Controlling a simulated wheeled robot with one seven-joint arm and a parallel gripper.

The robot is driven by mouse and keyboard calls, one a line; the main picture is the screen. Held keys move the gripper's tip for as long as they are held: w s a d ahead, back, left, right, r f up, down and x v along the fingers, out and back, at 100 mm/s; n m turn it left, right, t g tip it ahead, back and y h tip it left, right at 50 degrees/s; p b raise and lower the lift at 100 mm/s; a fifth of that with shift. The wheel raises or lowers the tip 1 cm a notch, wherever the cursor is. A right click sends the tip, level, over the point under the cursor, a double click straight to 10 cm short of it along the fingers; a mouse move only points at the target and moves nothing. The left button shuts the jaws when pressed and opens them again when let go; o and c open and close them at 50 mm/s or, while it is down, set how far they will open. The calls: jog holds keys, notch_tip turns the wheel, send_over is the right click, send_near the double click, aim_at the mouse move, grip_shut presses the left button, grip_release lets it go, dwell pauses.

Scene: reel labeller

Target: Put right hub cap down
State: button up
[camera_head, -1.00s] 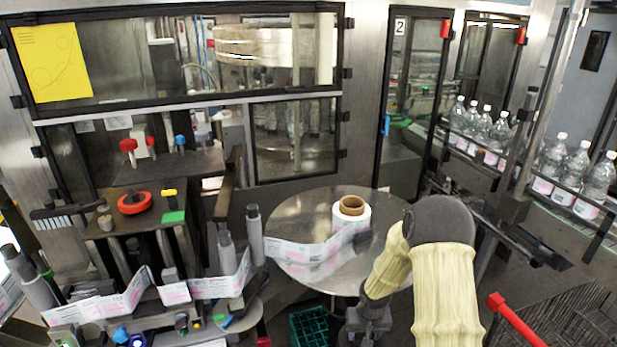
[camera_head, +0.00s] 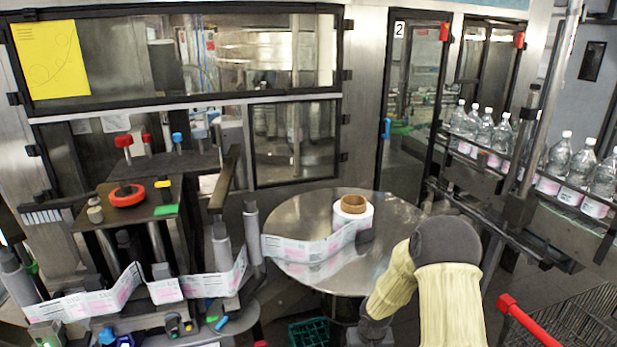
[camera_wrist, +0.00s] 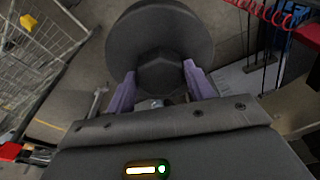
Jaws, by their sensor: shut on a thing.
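In the wrist view, my gripper (camera_wrist: 160,88) is shut on the dark grey hub cap (camera_wrist: 160,32). Its purple fingers sit on both sides of the cap's hexagonal boss, and the round disc lies beyond them. The cap is held up, with floor visible around it. In the head view, my sleeved arm reaches down at the lower right; the fingers and the cap do not show there. A white label roll with a brown core (camera_head: 353,208) rests on the round metal reel table (camera_head: 300,205), left of my arm.
A label strip (camera_head: 310,250) runs left from the roll past grey rollers. A green crate (camera_head: 309,333) is on the floor below the table. A red bar (camera_head: 525,318) and a wire cage (camera_wrist: 42,50) are close by. Bottles (camera_head: 560,160) line the conveyor at right.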

jog(key=shift+s+a+f, duration=0.15)
jog(key=shift+a+f, duration=0.05)
jog(key=shift+f, duration=0.15)
jog(key=s+f, duration=0.4)
jog(key=f, duration=0.5)
jog(key=s+f, duration=0.4)
jog(key=f, duration=0.6)
jog(key=shift+d+f, duration=0.15)
jog(key=shift+f, duration=0.1)
jog(key=shift+s, duration=0.15)
